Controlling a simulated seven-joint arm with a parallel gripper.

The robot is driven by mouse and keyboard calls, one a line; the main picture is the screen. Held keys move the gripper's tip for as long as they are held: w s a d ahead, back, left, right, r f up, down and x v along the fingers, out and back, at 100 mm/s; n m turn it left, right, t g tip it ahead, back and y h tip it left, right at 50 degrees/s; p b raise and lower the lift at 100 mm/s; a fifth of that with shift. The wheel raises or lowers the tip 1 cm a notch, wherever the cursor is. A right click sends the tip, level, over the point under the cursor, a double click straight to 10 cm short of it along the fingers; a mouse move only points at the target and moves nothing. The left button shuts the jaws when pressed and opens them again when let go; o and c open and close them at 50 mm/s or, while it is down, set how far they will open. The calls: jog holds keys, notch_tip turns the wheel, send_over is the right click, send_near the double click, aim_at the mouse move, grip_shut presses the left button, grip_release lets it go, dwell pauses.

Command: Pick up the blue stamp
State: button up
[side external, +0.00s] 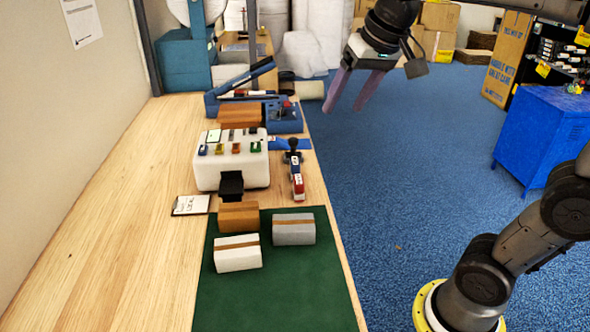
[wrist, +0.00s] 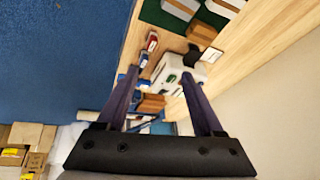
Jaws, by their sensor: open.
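A white box-shaped machine (side external: 232,175) stands on the wooden bench with several small coloured pieces on top. One of these is a small blue piece (side external: 203,150) at its left front; I cannot tell for sure whether it is the blue stamp. Right of the machine lie small red, white and blue items (side external: 298,186), with a dark-knobbed object (side external: 293,145) behind them. A blue item (wrist: 143,60) and a red item (wrist: 152,42) show in the wrist view. My gripper (side external: 348,106) is open and empty, high and right of the bench. In the wrist view its fingers (wrist: 160,75) frame the machine.
A green mat (side external: 275,290) with white and grey cartons covers the near bench. A brown carton (side external: 238,216) sits at its edge. A blue device (side external: 283,116) and a blue long-armed tool (side external: 240,85) stand behind the machine. The bench's left side is clear.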

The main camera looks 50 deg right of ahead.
jog(key=w+d+m+g, duration=0.1)
jog(key=w+d, duration=0.2)
jog(key=w, duration=0.5)
jog(key=m+g, duration=0.3)
send_over(295, 160)
jog(key=f, duration=2.1)
jog(key=shift+s+a+f, duration=0.15)
jog(key=shift+s+f, duration=0.1)
jog(key=shift+f, duration=0.1)
jog(key=shift+w+f, duration=0.15)
jog(key=shift+f, duration=3.1)
grip_shut()
